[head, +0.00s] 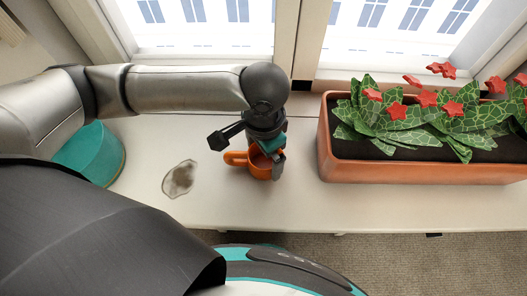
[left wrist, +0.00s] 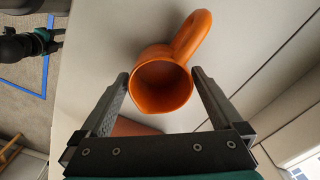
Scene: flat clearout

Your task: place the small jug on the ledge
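The small jug (head: 259,166) is orange with a loop handle. In the head view it is over the pale ledge (head: 305,205), handle to the left. My left gripper (head: 273,152) comes down on it from above. In the left wrist view the jug (left wrist: 162,85) is between the fingertips, mouth toward the camera, handle to the upper right. The fingers meet both its sides, with no clear gap. Whether its base touches the ledge cannot be told. A dark and teal part at the left wrist view's upper left looks like my right gripper (left wrist: 50,40); its fingers are unclear.
A terracotta planter (head: 420,172) with red flowers stands right of the jug. A teal round container (head: 92,155) stands at the left. A grey-brown flat patch (head: 179,179) lies between it and the jug. Windows are behind; carpet (head: 430,260) is below the front edge.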

